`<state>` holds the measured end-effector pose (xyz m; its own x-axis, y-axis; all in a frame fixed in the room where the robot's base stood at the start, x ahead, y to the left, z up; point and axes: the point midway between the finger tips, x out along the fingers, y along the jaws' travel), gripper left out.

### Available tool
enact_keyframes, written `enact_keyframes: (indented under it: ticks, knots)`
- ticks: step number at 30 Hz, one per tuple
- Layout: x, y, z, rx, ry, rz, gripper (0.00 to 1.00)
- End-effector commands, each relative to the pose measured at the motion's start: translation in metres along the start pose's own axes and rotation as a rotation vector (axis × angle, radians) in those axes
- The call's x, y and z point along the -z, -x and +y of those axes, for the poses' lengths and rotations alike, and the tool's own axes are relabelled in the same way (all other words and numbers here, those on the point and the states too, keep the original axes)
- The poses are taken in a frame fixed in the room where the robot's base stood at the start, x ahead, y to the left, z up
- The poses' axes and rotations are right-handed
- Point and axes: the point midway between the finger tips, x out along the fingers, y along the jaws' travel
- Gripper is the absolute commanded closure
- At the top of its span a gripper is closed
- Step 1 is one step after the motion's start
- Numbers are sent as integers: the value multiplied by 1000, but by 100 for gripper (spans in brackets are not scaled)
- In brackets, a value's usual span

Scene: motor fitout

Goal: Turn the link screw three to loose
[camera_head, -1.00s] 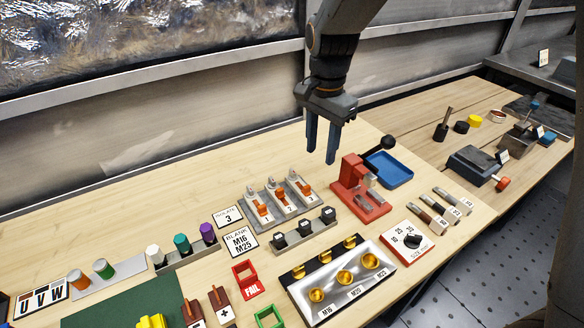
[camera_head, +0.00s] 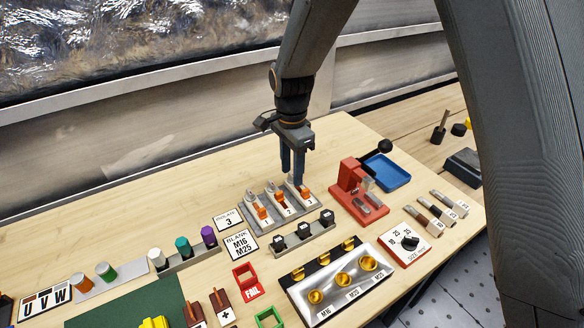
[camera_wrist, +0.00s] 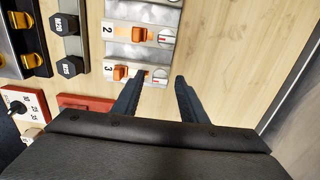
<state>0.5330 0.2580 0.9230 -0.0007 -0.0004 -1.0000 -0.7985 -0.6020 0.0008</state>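The grey link plate (camera_head: 270,216) carries several orange links in rows numbered 1 to 3. In the wrist view, link 3 (camera_wrist: 120,73) is orange beside its number, and link screw three (camera_wrist: 159,77) is a pale round head at the row's end. My gripper (camera_head: 293,180) is over the far end of row 3, pointing down, fingers apart. In the wrist view, its fingertips (camera_wrist: 161,80) appear on either side of screw three, with nothing gripped. I cannot tell whether they touch it. Screw two (camera_wrist: 165,37) shows a red mark. In the head view, my fingers largely hide screw three.
An "ISOLATE 3" card (camera_head: 228,219) stands left of the plate. A red press (camera_head: 357,190) with a black-knobbed lever stands close on the right, by a blue tray (camera_head: 387,172). Black plugs (camera_head: 305,231) line a rail in front. The bench behind the plate is clear.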

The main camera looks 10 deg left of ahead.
Motion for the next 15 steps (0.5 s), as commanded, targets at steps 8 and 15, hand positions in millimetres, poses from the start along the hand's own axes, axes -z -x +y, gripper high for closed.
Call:
enact_keyframes:
  ticks: [8, 15]
  knots:
    - [0, -1, 0, 0, 0, 0, 66]
    - [0, -1, 0, 0, 0, 0, 100]
